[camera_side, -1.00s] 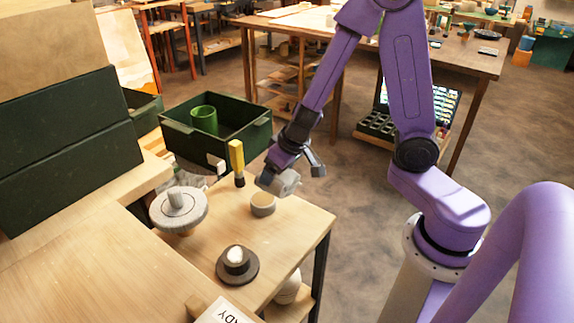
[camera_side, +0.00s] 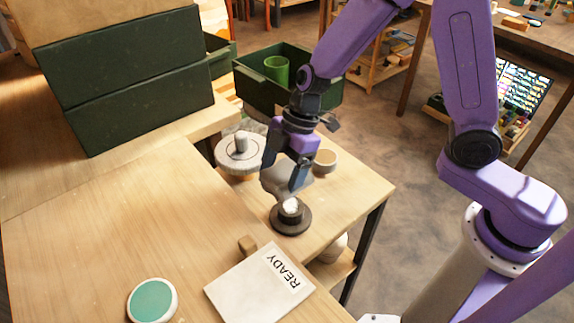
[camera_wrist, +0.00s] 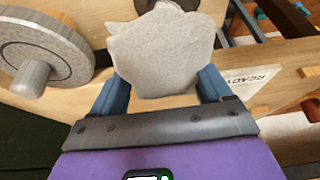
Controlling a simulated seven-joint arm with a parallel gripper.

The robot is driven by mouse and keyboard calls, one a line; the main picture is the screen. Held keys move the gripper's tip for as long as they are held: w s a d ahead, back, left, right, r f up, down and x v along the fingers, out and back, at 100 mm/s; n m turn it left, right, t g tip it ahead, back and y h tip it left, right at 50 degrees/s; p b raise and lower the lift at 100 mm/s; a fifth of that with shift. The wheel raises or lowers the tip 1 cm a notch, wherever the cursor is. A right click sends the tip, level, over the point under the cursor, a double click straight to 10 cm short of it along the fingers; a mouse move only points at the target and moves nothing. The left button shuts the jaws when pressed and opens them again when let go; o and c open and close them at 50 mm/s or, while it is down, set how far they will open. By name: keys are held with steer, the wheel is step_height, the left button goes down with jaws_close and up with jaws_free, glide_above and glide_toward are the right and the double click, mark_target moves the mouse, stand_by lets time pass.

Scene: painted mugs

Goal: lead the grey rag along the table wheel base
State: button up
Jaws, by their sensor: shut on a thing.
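The grey rag (camera_side: 272,178) hangs from my gripper (camera_side: 294,180), which is shut on it. In the wrist view the rag (camera_wrist: 160,50) spreads out between the blue fingers of my gripper (camera_wrist: 160,88). A dark round base with a pale top (camera_side: 291,220) stands on the small table, just below the rag in the side view. I cannot tell whether the rag touches it. A grey wheel disc (camera_side: 228,160) with an upright post stands to the left of the rag; it also shows in the wrist view (camera_wrist: 55,38). I cannot tell which one is the table wheel base.
A small tan bowl (camera_side: 326,160) stands right of my gripper. A green crate (camera_side: 318,92) with a green cup (camera_side: 277,68) is behind. A READY board (camera_side: 258,288) and a teal-topped disc (camera_side: 152,301) lie in front. The small table's right part (camera_side: 360,190) is clear.

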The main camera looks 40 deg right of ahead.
mark_target(290, 217)
step_height(290, 217, down, 4)
steer(key=shift+d+r, duration=0.1)
steer(key=shift+r, duration=0.1)
steer(key=shift+s+f, duration=0.3)
steer(key=shift+s+r, duration=0.1)
steer(key=shift+s, duration=1.8)
steer(key=shift+f, duration=0.8)
steer(key=shift+f, duration=0.25)
